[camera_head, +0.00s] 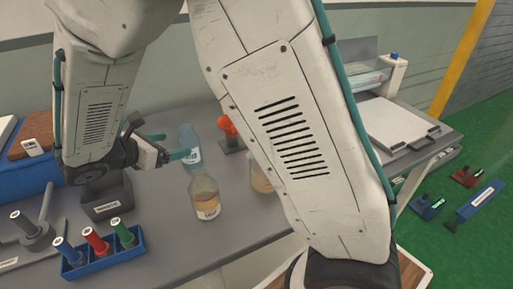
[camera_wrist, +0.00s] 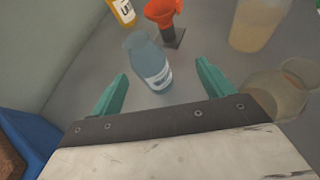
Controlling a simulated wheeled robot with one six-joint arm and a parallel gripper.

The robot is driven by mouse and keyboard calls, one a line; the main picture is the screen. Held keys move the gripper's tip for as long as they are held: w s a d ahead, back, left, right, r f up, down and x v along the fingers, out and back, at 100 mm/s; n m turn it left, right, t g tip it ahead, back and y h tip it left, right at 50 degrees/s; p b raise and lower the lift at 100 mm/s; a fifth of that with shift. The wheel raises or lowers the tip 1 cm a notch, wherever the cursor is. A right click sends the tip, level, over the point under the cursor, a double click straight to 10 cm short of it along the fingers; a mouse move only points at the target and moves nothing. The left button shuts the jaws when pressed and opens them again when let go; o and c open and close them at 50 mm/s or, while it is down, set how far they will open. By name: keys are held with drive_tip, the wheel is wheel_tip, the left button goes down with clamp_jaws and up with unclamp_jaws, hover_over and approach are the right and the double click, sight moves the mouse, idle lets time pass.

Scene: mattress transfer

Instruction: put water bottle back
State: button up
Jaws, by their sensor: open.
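The water bottle, a bluish clear bottle with a white label, stands upright on the grey table in the head view (camera_head: 188,140). It also shows in the wrist view (camera_wrist: 146,58), ahead of and partly between the two teal fingers. My gripper (camera_head: 172,146) is open, with its fingers at the bottle's left side in the head view. The wrist view shows my gripper (camera_wrist: 162,70) with clear room between the fingers. I cannot tell whether a finger touches the bottle.
A bottle of amber liquid (camera_head: 206,198) stands close in front of the water bottle. An orange funnel on a stand (camera_head: 228,128) is just behind. A jar (camera_head: 261,178) is partly hidden by my arm. A blue rack (camera_head: 101,256) holds coloured tubes at front left.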

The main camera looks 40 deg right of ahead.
drive_tip(key=s+d+r+m+g+y, duration=0.4)
drive_tip(key=s+d+r+m, duration=0.4)
drive_tip(key=s+d+m, duration=0.3)
drive_tip(key=s+r+m+t+y, duration=0.1)
drive_tip(key=s+m+y, duration=0.7)
drive_tip(key=s, duration=0.8)
drive_tip(key=shift+s+a+r+m, duration=0.25)
drive_tip(key=shift+r+m, duration=0.45)
drive_tip(key=shift+m, duration=0.2)
